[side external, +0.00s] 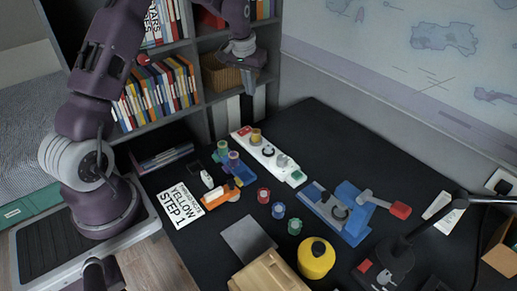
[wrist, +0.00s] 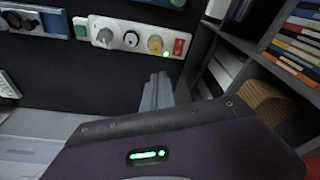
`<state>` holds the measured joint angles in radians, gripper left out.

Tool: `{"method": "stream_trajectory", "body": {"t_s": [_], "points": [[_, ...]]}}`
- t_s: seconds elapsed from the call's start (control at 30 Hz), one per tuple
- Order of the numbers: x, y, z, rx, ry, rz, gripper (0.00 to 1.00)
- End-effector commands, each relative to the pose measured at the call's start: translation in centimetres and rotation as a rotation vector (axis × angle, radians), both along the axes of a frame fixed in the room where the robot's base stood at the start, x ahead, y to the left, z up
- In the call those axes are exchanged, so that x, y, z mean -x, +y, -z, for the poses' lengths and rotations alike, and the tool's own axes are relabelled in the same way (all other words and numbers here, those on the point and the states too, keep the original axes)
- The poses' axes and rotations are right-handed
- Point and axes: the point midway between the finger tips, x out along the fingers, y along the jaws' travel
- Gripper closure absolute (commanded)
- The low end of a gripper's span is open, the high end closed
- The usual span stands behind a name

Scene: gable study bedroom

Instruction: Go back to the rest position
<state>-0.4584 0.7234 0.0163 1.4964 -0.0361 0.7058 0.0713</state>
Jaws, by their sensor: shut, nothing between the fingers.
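My gripper (side external: 248,78) is raised in front of the grey bookshelf, above the far end of the black table, clear of the things on it. In the wrist view its grey fingers (wrist: 158,92) are together and hold nothing. The white panel (side external: 264,152) lies on the table below it. In the wrist view this panel (wrist: 118,36) shows a grey knob, a dark ring, a yellow knob, a red patch and a lit green light.
The bookshelf (side external: 203,98) with books and a wicker basket (side external: 220,76) stands close behind my gripper. A blue-grey device (side external: 345,212), coloured cups, an orange-white block, a yellow pot (side external: 316,258) and a black lamp (side external: 395,255) occupy the table.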

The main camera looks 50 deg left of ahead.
Motion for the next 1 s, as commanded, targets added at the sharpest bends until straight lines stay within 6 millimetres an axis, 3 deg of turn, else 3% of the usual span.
{"method": "stream_trajectory", "body": {"t_s": [0.03, 0.1, 0.2, 0.3, 0.4, 0.5, 0.6, 0.7, 1.0], "points": [[1.2, -3.0, -4.4, -0.013, -0.031, 0.041, 1.0], [4.0, -7.2, -9.3, -0.024, -0.063, 0.095, 1.0], [9.8, -12.8, -14.8, -0.038, -0.113, 0.175, 1.0], [16.8, -17.5, -17.8, -0.049, -0.163, 0.254, 1.0], [23.7, -20.6, -18.4, -0.056, -0.209, 0.326, 1.0], [28.8, -22.2, -17.6, -0.059, -0.244, 0.379, 1.0], [31.6, -22.9, -16.6, -0.06, -0.263, 0.409, 1.0], [32.7, -23.0, -16.1, -0.06, -0.27, 0.421, 1.0], [32.7, -23.0, -16.0, -0.06, -0.269, 0.42, 1.0]]}}
